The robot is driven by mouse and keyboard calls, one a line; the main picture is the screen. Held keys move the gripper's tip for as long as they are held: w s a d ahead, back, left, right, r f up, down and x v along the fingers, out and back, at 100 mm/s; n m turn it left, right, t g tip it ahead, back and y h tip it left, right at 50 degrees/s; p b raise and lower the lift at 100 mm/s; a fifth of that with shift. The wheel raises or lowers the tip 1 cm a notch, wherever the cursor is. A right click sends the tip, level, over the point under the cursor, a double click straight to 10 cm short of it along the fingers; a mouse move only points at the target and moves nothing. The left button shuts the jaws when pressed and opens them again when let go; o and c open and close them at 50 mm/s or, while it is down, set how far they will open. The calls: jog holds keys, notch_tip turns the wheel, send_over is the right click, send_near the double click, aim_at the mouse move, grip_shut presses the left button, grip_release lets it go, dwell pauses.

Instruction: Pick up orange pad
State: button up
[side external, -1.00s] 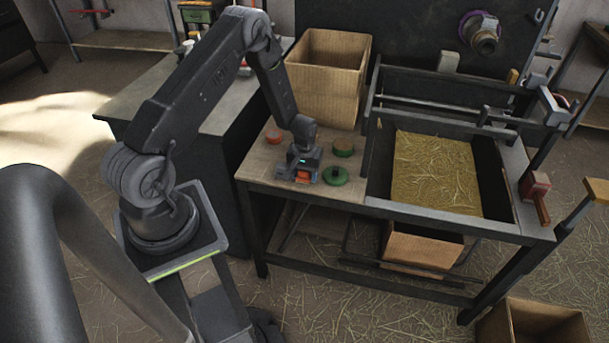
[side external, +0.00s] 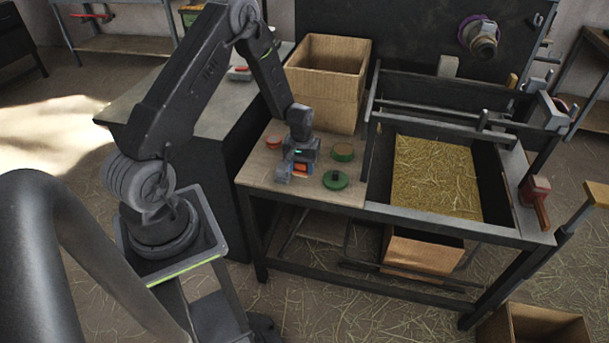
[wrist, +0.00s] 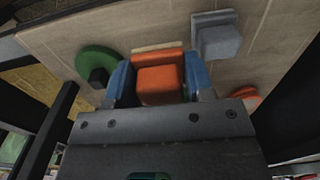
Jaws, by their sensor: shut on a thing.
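The orange pad (side external: 300,168) is a small block held between the fingers of my gripper (side external: 300,160). It appears to be a little above the wooden tabletop (side external: 262,170). In the wrist view the orange pad (wrist: 160,84) fills the gap between the two blue fingertips of my gripper (wrist: 158,82). The fingers are shut on its two sides. The body of my gripper hides its near part in the wrist view.
A grey-blue block (side external: 283,173) stands just left of the pad. A green disc with a dark knob (side external: 335,180) lies to the right, a green-rimmed round piece (side external: 343,152) behind it. An orange-red round piece (side external: 274,142) is at back left. A cardboard box (side external: 325,95) stands behind.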

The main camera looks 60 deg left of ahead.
jog(key=s+a+r, duration=0.6)
jog(key=s, duration=0.2)
jog(key=shift+s+a, duration=0.3)
jog(key=shift+s, duration=0.05)
jog(key=shift+r, duration=0.1)
jog(key=o, duration=0.4)
jog(key=c, duration=0.3)
